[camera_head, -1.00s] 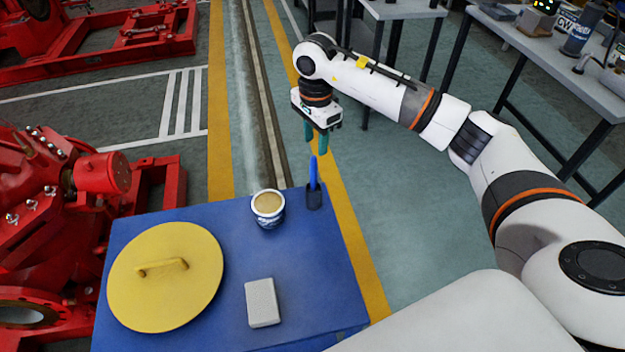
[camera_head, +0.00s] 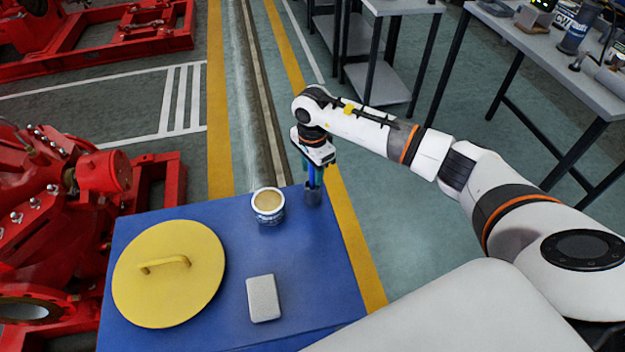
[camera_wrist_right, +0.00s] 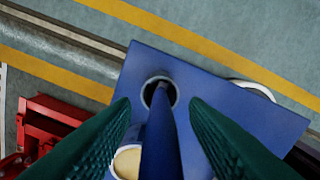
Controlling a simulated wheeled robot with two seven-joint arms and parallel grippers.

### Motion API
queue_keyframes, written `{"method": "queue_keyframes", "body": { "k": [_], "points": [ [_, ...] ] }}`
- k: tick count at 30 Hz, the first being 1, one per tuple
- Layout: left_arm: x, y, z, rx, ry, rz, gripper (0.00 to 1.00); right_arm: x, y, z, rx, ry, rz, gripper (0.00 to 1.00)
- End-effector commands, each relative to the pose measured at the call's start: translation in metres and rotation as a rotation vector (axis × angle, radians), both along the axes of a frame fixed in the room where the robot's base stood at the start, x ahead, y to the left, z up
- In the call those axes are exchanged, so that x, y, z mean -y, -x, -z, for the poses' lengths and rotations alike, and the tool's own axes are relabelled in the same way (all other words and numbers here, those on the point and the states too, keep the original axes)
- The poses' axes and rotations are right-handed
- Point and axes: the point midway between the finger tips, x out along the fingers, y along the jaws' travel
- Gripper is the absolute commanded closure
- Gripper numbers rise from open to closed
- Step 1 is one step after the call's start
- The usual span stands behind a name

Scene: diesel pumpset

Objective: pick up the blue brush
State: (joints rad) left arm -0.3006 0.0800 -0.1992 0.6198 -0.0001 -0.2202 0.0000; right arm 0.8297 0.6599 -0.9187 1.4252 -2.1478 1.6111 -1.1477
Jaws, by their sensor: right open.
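The blue brush (camera_head: 312,176) stands upright in a small dark holder (camera_head: 313,195) at the far right corner of the blue table (camera_head: 230,275). My right gripper (camera_head: 314,168) points down over the holder, with its green fingers around the upper part of the brush. In the right wrist view the brush (camera_wrist_right: 162,140) runs up between the two open fingers (camera_wrist_right: 160,125), with a gap on each side, and its lower end enters the round holder (camera_wrist_right: 160,91). My left gripper is not in view.
A cup with tan contents (camera_head: 268,205) stands just left of the holder. A yellow round lid (camera_head: 170,285) and a grey block (camera_head: 263,298) lie on the table. Red machinery (camera_head: 60,200) is at the left, and grey workbenches (camera_head: 560,75) are at the back right.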

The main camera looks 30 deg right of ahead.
Motion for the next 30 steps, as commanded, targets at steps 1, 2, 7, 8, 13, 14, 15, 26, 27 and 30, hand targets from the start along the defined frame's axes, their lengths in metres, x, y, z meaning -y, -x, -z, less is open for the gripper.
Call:
{"method": "queue_keyframes", "body": {
  "k": [1,2,7,8,13,14,15,26,27,30],
  "points": [
    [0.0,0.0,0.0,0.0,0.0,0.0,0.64,0.0,0.0,0.0,0.0,0.0,0.0,0.64],
    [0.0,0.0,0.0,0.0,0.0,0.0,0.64,0.0,0.0,0.0,0.0,0.0,0.0,0.69],
    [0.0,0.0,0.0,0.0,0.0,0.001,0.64,0.0,0.0,0.0,0.0,0.0,0.0,0.97],
    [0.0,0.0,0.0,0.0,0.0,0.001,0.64,0.0,0.0,0.0,0.0,0.0,0.0,1.0],
    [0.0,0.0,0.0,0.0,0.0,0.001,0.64,0.0,0.0,-0.001,0.001,0.0,0.0,1.0],
    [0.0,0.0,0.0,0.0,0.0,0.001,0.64,0.0,0.0,-0.001,0.001,0.0,0.0,1.0],
    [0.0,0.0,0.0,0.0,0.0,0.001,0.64,0.0,0.0,-0.001,0.001,0.0,0.0,1.0],
    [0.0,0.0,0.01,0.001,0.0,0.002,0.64,0.0,-0.001,-0.052,0.006,0.001,-0.001,1.0],
    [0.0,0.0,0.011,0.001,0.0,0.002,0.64,0.0,-0.001,-0.06,0.006,-0.001,-0.001,1.0],
    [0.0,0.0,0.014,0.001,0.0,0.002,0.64,0.0,-0.001,-0.078,0.005,0.0,-0.001,1.0]
  ]
}}
